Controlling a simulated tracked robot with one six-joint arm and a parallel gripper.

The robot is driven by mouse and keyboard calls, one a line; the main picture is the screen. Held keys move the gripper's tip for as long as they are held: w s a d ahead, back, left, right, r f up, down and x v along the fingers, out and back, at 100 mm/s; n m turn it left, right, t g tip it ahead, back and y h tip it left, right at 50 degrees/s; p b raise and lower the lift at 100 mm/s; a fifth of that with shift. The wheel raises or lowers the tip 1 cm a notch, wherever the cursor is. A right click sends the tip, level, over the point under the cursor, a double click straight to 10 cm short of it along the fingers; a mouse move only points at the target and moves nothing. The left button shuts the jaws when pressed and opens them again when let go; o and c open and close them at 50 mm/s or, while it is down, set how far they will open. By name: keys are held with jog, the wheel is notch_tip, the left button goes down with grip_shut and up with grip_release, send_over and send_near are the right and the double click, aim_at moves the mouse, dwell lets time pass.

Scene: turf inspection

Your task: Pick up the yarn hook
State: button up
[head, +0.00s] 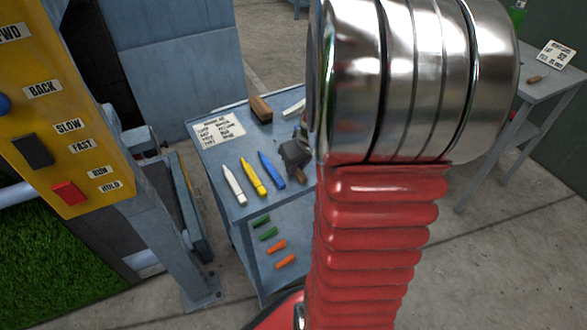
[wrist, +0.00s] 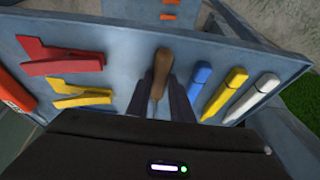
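The yarn hook (wrist: 161,68), with a brown wooden handle and a thin metal shaft, lies on the blue-grey table top in the wrist view. In the head view, a bit of its brown handle (head: 301,175) shows beside my arm. My gripper (wrist: 161,92) has its two dark fingers apart, one on each side of the hook, near where the handle meets the shaft. I see no clear contact. In the head view my gripper (head: 293,153) is a dark shape over the table, mostly hidden by my arm. The hook's far end is hidden.
Blue (head: 271,170), yellow (head: 252,177) and white (head: 233,186) markers lie beside the hook. A label card (head: 218,129) and brown block (head: 261,109) sit toward the table's back.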

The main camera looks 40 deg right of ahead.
grip_shut()
notch_tip(320, 180, up, 10)
jog(key=shift+r, duration=0.15)
dwell(0.7)
dwell(0.4)
jog(key=s+r+n+t, duration=0.1)
jog(key=s+r, duration=0.2)
jog(key=r, duration=1)
jog(key=s+r+n+t+y, duration=0.1)
jog(key=s+r, duration=0.3)
jog(key=r, duration=0.9)
jog(key=shift+s+r+n+t, duration=0.3)
jog(key=shift+n+t, duration=0.2)
jog(key=shift+t, duration=0.2)
